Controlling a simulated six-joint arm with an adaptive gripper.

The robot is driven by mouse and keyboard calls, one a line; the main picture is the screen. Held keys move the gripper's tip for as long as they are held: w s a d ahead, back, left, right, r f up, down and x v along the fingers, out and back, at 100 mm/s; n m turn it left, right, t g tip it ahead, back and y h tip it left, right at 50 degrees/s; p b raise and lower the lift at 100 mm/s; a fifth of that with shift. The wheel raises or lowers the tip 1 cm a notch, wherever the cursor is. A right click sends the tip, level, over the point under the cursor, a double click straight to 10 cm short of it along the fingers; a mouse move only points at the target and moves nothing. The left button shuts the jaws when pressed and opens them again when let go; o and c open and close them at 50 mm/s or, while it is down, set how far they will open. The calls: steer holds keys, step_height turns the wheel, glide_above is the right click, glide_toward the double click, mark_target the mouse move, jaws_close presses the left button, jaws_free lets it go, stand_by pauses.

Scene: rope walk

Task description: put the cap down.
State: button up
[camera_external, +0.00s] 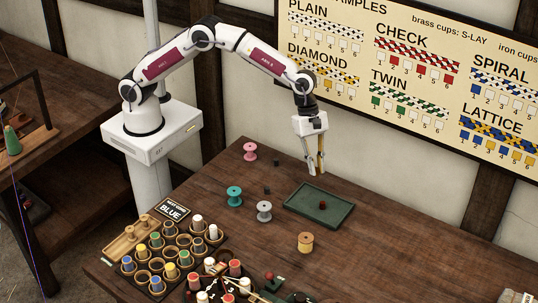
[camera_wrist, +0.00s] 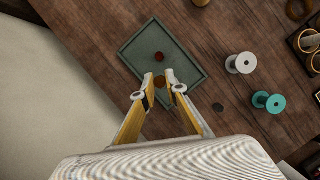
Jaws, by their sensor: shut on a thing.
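My gripper (camera_external: 317,170) hangs pointing down above the back edge of the green tray (camera_external: 340,216), apart from it. In the wrist view its yellow fingers (camera_wrist: 160,80) are closed on a small brownish-orange cap (camera_wrist: 160,83), which shows between the tips. The tray in the wrist view (camera_wrist: 136,47) lies beneath the fingertips. A small dark red round piece (camera_wrist: 160,57) rests on the tray; it also shows in the external view (camera_external: 322,205).
Pink (camera_external: 250,151), teal (camera_external: 234,196), grey (camera_external: 264,210) and tan (camera_external: 305,243) spools stand around the tray. A rack of colored bobbins (camera_external: 157,267) is at the front left. The table right of the tray is clear. A sample board (camera_external: 420,70) hangs behind.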

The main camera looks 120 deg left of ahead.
glide_above(316, 199)
steer(key=s, duration=0.1)
steer(key=shift+s+a+f, duration=0.1)
steer(key=shift+a+f, duration=0.05)
steer(key=shift+f, duration=1.35)
steer(key=shift+a+f, duration=0.15)
steer(key=shift+f, duration=1.35)
steer(key=shift+f, duration=1.85)
steer(key=shift+f, duration=0.15)
steer(key=o, duration=0.8)
steer(key=shift+s+a+r, duration=0.1)
steer(key=shift+s+r, duration=0.05)
steer(key=shift+r, duration=0.55)
steer(key=v, duration=1.1)
steer(key=shift+f, duration=0.1)
